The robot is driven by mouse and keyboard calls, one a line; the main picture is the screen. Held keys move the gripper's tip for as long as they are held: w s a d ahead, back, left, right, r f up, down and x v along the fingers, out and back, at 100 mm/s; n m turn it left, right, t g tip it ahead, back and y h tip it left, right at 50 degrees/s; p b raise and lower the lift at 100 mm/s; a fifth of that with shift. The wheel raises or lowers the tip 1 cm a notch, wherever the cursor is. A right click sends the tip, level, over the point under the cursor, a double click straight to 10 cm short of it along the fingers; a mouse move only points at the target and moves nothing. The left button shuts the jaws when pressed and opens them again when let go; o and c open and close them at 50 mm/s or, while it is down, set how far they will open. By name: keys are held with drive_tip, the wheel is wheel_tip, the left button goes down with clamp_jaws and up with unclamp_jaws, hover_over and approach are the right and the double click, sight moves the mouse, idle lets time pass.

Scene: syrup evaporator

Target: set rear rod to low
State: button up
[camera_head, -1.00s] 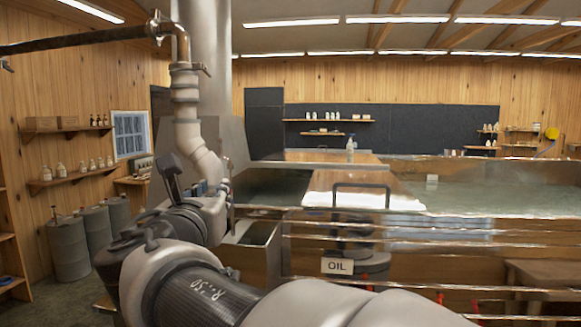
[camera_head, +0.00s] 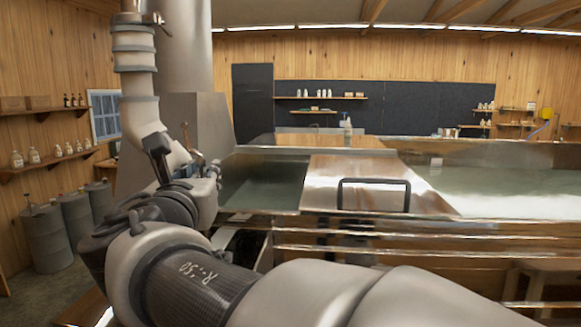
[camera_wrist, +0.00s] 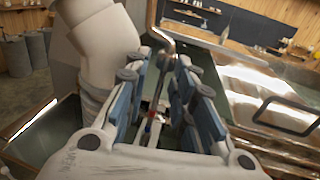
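A thin metal rod (camera_wrist: 163,42) with a bent top shows in the wrist view, in line with the gap between my fingers. Small red and blue marks sit low in that gap; I cannot tell if the rod is the rear one or which setting it stands at. My gripper (camera_wrist: 165,64) is open, with its blue-padded fingers apart on either side of the rod; I see no clear contact. In the head view my gripper (camera_head: 212,172) is beside the pale pipe, seen from behind and small. A copper-coloured rod end (camera_head: 186,135) stands up just behind it.
A pale jointed pipe (camera_head: 138,75) stands close left of my gripper. The steel evaporator pan (camera_head: 470,222) spreads to the right, with a shiny lid (camera_head: 330,170) and its dark handle (camera_head: 375,182). Grey drums (camera_head: 45,240) stand at the far left.

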drive_tip(key=shift+w, duration=0.15)
drive_tip(key=shift+s+r, duration=0.2)
drive_tip(key=shift+s, duration=0.25)
drive_tip(key=shift+c, duration=0.3)
drive_tip(key=shift+w+f, duration=0.1)
drive_tip(key=shift+w, duration=0.05)
clamp_jaws()
drive_tip(key=shift+w, duration=0.15)
